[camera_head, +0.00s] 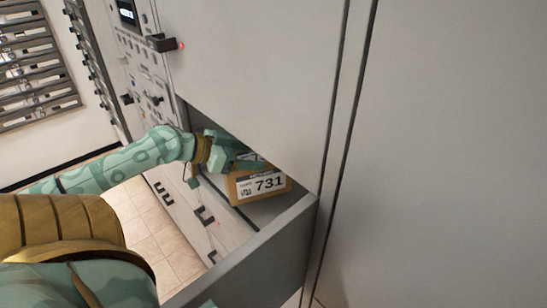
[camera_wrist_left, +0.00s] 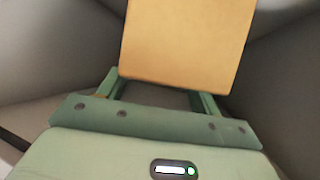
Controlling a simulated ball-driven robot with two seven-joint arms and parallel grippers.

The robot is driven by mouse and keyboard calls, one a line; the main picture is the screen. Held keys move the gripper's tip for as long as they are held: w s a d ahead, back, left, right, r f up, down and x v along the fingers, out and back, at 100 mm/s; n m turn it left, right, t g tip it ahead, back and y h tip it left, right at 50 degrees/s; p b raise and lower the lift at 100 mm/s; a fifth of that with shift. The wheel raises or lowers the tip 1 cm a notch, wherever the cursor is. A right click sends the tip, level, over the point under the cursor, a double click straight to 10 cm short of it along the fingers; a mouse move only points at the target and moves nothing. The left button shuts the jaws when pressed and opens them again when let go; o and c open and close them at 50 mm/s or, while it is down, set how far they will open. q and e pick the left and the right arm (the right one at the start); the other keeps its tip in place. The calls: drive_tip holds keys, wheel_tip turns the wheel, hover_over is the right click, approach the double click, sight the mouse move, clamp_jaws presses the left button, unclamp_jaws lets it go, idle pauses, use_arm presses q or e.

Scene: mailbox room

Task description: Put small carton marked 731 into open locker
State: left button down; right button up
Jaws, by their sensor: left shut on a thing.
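The small brown carton (camera_head: 262,186) has a white label reading 731 and is inside the open locker (camera_head: 283,207) in the head view. My left gripper (camera_head: 243,156) reaches in from the left and is shut on the carton's upper part. In the left wrist view the carton (camera_wrist_left: 188,42) fills the top middle, beyond the two fingers, with grey locker walls around it. I cannot tell whether its base touches the locker floor. My right gripper is not in view.
The open locker door (camera_head: 250,262) stands out below and in front of the opening. A large closed grey panel (camera_head: 450,150) fills the right side. A black latch with a red light (camera_head: 163,43) juts out above. Tiled floor (camera_head: 152,225) shows at lower left.

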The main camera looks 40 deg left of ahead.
use_arm(q)
drive_tip(key=w, duration=0.1)
drive_tip(key=w+d+b, duration=0.1)
drive_tip(key=w, duration=0.1)
drive_tip(key=w+d, duration=0.1)
drive_tip(key=w, duration=0.1)
drive_tip(key=shift+w+d, duration=0.1)
drive_tip(key=shift+d, duration=0.05)
wheel_tip(320, 180, down, 4)
drive_tip(key=shift+r+b, duration=0.2)
drive_tip(key=shift+b, duration=0.75)
drive_tip(key=shift+c, duration=1.5)
unclamp_jaws()
drive_tip(key=shift+s+r+p, duration=0.3)
drive_tip(key=shift+s+p, duration=0.1)
drive_tip(key=p+v, duration=0.3)
drive_tip(key=v, duration=0.7)
drive_tip(key=shift+s+a+r, duration=0.2)
drive_tip(key=shift+s+a, duration=0.2)
drive_tip(key=shift+s, duration=0.05)
